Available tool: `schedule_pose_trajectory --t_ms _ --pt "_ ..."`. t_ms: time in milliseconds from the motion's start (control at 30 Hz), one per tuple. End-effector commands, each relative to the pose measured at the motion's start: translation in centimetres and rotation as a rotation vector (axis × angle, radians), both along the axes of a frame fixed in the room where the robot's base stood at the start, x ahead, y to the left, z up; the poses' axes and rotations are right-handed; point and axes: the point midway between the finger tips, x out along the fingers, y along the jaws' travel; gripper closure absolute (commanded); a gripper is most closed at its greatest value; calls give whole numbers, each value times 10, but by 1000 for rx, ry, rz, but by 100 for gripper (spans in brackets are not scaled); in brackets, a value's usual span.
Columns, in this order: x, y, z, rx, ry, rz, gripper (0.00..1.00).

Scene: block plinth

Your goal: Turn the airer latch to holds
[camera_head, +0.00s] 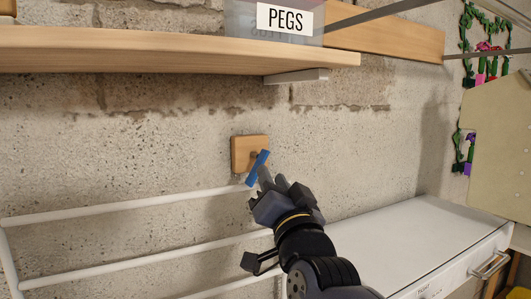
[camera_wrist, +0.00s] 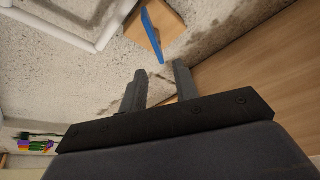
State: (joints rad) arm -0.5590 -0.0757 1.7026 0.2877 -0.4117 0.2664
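The airer latch is a blue lever (camera_head: 256,171) on a square wooden block (camera_head: 241,152) fixed to the wall. The lever is tilted, its upper end leaning right and its lower end down to the left. My gripper (camera_head: 271,178) is just right of the lever, its fingers pointing up toward it. In the wrist view the fingers (camera_wrist: 160,74) are apart with nothing between them. The blue lever (camera_wrist: 152,36) lies just beyond the fingertips, in line with the gap. The wooden block (camera_wrist: 170,18) is behind it. I see no markings for the latch positions.
The white airer rails (camera_head: 130,205) extend at lower left, below the latch. A wooden shelf (camera_head: 150,50) with a box labelled PEGS (camera_head: 285,20) overhangs above. A white cabinet (camera_head: 420,240) stands at lower right. The wall between shelf and cabinet is bare.

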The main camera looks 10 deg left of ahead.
Motion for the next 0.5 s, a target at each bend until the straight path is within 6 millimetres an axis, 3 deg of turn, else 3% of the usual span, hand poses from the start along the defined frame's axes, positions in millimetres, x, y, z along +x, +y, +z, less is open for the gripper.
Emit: schedule_pose_trajectory --t_ms 300,500 --pt "46 22 20 -3 4 0 71" --pt "65 30 27 -3 2 -1 71"
